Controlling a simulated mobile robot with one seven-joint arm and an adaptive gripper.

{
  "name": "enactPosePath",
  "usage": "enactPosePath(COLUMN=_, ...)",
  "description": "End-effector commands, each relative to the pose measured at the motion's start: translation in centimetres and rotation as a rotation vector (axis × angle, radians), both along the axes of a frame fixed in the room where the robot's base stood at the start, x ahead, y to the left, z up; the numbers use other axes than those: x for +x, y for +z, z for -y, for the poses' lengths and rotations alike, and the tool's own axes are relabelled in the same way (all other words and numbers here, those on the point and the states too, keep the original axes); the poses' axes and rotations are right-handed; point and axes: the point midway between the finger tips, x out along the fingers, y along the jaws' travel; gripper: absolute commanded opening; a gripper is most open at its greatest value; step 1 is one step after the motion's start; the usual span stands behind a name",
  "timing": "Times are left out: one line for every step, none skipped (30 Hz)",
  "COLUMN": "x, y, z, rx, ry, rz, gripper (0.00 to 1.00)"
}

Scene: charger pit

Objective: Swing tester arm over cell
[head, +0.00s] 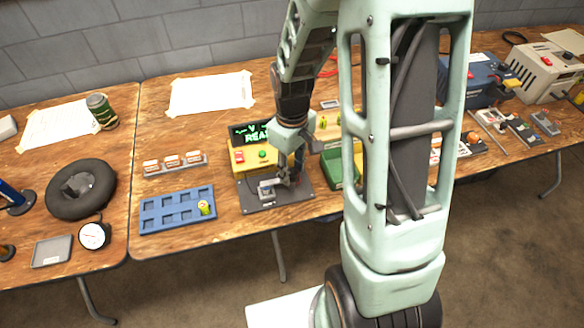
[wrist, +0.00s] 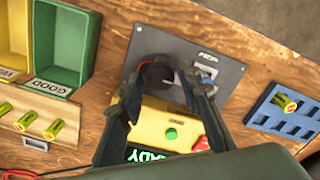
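The tester (head: 250,155) is a yellow box with a lit green display, a green button and a red part, standing at the back of a dark base plate (head: 254,202). In the wrist view, the tester (wrist: 155,118) lies below the plate (wrist: 227,72). A dark round knob-like part (wrist: 157,75), apparently on the tester arm, stands over the plate, with a small grey fixture (wrist: 207,76) to its right. My gripper (wrist: 161,72) is open, its fingers on either side of the dark part. I cannot tell whether they touch it. No cell is clearly visible in the fixture.
A blue tray (head: 160,215) holds one yellow-green cell (head: 206,208); it stands left of the plate. Green (wrist: 65,45) and yellow bins stand on the other side, with several cells lying close by. My arm hides part of the table.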

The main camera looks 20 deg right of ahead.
Motion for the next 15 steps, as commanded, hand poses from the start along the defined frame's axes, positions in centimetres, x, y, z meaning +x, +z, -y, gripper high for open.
enactPosePath(x=0.0, y=0.0, z=0.0, rx=0.000, ry=-0.001, rz=0.000, gripper=0.40)
enactPosePath(x=0.0, y=0.0, z=0.0, rx=0.000, ry=-0.001, rz=0.000, gripper=0.42)
enactPosePath(x=0.0, y=0.0, z=0.0, rx=0.001, ry=-0.001, rz=-0.001, gripper=0.42)
enactPosePath(x=0.0, y=0.0, z=0.0, rx=0.000, ry=-0.001, rz=-0.001, gripper=0.42)
enactPosePath(x=0.0, y=0.0, z=0.0, rx=0.000, ry=-0.002, rz=-0.001, gripper=0.42)
enactPosePath(x=0.0, y=0.0, z=0.0, rx=0.000, ry=-0.002, rz=-0.001, gripper=0.42)
enactPosePath(x=-0.1, y=0.0, z=0.0, rx=0.000, ry=-0.002, rz=-0.001, gripper=0.42)
enactPosePath(x=-0.1, y=-0.1, z=0.0, rx=0.000, ry=-0.002, rz=-0.001, gripper=0.42)
enactPosePath(x=-0.1, y=0.0, z=0.0, rx=0.000, ry=-0.002, rz=-0.001, gripper=0.42)
enactPosePath(x=0.0, y=0.0, z=0.0, rx=0.000, ry=-0.002, rz=-0.001, gripper=0.42)
enactPosePath(x=0.0, y=0.1, z=0.0, rx=0.001, ry=-0.002, rz=-0.001, gripper=0.42)
enactPosePath(x=0.0, y=0.3, z=0.0, rx=0.001, ry=-0.003, rz=-0.001, gripper=0.42)
enactPosePath(x=0.0, y=0.5, z=0.0, rx=0.001, ry=-0.003, rz=-0.001, gripper=0.42)
enactPosePath(x=0.0, y=0.8, z=0.0, rx=0.000, ry=-0.003, rz=0.000, gripper=0.42)
enactPosePath(x=0.0, y=1.4, z=0.0, rx=0.000, ry=-0.003, rz=0.002, gripper=0.42)
